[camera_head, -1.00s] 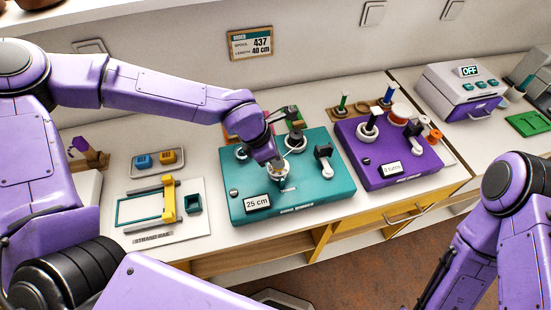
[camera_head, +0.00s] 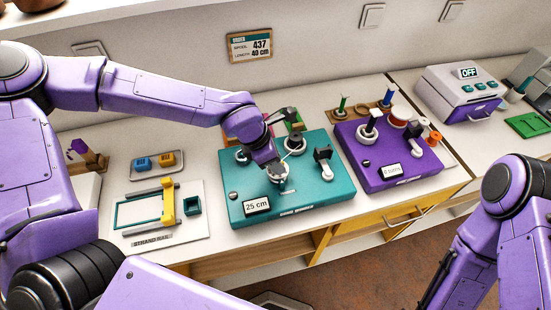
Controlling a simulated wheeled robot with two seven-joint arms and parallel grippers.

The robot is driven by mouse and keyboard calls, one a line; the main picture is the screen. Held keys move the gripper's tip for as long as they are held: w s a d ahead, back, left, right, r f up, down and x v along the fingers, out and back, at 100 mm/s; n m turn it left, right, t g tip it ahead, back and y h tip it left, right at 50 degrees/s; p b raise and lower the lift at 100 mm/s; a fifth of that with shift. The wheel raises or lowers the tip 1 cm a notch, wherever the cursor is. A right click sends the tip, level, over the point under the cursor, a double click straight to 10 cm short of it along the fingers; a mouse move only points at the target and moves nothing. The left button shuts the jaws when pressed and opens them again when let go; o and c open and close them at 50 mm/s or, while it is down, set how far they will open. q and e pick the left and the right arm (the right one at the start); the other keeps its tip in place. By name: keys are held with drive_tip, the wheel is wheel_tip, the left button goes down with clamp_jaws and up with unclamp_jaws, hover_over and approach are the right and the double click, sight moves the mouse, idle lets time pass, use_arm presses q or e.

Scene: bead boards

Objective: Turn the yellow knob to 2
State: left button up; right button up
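The teal board (camera_head: 320,193) stands on the counter and its display (camera_head: 257,206) reads 25 cm. My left gripper (camera_head: 277,168) points down over a pale round dial (camera_head: 281,180) near the middle of this board. The gripper covers most of the dial's top, so I cannot tell whether its fingers are open or shut or touch a knob. I see no clearly yellow knob; one may be hidden there. My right arm (camera_head: 508,205) shows at the lower right, but its gripper is out of view.
A black-handled lever (camera_head: 323,157) stands right of the dial on the teal board. The purple board (camera_head: 345,141) stands to the right, with a display (camera_head: 391,170) and several posts. The white strand board with a yellow slider (camera_head: 168,203) lies to the left.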

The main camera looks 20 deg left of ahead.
use_arm(q)
drive_tip(key=v, duration=1)
drive_tip(key=shift+r, duration=0.2)
drive_tip(key=shift+s+a, duration=0.1)
drive_tip(key=shift+s, duration=0.05)
